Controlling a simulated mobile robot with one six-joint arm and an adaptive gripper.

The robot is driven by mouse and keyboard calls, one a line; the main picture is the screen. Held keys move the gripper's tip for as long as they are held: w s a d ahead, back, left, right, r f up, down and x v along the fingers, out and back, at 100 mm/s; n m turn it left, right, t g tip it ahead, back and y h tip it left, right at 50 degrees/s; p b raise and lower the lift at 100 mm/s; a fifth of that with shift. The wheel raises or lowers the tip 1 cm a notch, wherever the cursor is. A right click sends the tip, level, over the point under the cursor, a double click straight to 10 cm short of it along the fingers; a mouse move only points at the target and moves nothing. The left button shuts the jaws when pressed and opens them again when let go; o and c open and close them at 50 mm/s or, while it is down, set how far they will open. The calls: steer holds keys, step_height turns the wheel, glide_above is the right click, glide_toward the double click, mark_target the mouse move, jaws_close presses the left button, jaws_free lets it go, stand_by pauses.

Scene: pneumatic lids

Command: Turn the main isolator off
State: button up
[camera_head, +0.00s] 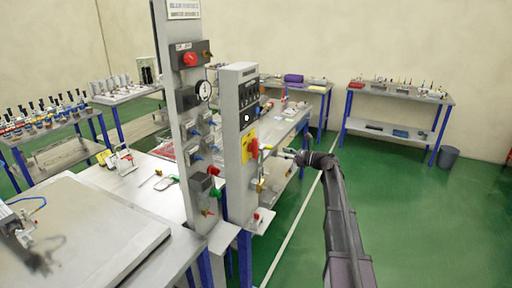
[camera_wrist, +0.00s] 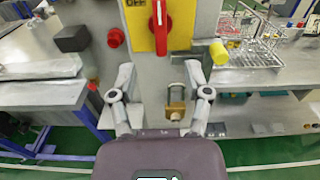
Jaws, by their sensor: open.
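The main isolator is a red rotary handle (camera_wrist: 160,26) on a yellow plate (camera_wrist: 142,36) on a grey panel. In the wrist view the handle stands about upright, and part of the plate is cut off at the top. In the head view the red handle (camera_head: 252,148) shows on the right face of the grey cabinet (camera_head: 241,92). My gripper (camera_wrist: 160,76) is open and empty. Its fingertips are below the handle in the wrist view, apart to left and right. In the head view my gripper (camera_head: 284,153) is close to the handle; contact cannot be told.
A brass padlock (camera_wrist: 176,110) hangs between my fingers in the wrist view. A yellow knob (camera_wrist: 218,52) sticks out at right, a red button (camera_wrist: 116,38) and a dark block (camera_wrist: 72,39) at left. Green floor (camera_head: 405,220) is clear on the right.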

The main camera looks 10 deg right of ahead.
mark_target(256, 146)
steer(key=x, duration=1.3)
steer(key=shift+a, duration=0.1)
steer(key=c, duration=0.8)
